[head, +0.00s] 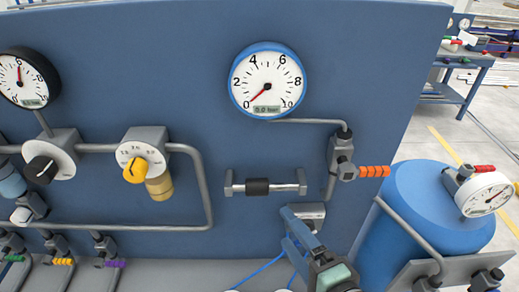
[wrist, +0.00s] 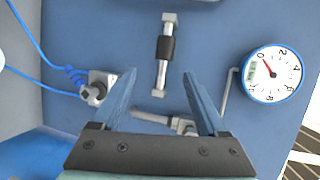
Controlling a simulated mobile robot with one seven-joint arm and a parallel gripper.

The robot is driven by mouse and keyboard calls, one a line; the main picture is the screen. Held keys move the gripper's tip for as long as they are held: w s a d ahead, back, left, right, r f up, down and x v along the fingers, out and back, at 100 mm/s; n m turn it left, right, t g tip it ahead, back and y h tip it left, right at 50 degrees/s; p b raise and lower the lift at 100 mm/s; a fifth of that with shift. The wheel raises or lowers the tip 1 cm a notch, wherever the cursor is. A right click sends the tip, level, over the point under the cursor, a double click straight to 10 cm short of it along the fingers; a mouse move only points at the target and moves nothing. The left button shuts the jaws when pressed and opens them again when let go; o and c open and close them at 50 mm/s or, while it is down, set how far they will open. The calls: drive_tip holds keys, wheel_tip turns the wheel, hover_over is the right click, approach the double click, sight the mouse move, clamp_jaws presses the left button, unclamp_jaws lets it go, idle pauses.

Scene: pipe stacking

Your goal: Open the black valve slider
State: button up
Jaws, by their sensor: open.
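The black valve slider (head: 257,187) is a dark sleeve on a short horizontal metal rail (head: 289,187) on the blue panel, below the blue-rimmed gauge. It sits near the middle of the rail. In the wrist view the slider (wrist: 166,48) shows beyond my fingertips, with the rail running up and down the picture. My gripper (head: 297,222) is below and right of the slider in the head view. In the wrist view my gripper (wrist: 160,75) is open and empty, its blue fingers spread on either side of the rail's near end. I see no contact with the slider.
The blue-rimmed gauge (head: 267,82) reads near zero. A valve with an orange handle (head: 374,171) sticks out right of the rail. A yellow knob (head: 136,170) and pipes are left. A blue tank (head: 425,210) stands right. A hose fitting (wrist: 97,90) is beside my left finger in the wrist view.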

sight(261, 193)
drive_tip(key=shift+a+r+m+p, duration=0.1)
drive_tip(key=shift+r+m+p, duration=0.2)
drive_tip(key=shift+r+p, duration=0.4)
drive_tip(key=p+x, duration=0.3)
drive_tip(key=x, duration=0.9)
drive_tip(key=shift+w+a+f, duration=0.2)
drive_tip(key=shift+w+a, duration=0.05)
drive_tip(key=shift+w, duration=0.05)
clamp_jaws()
idle(0.5)
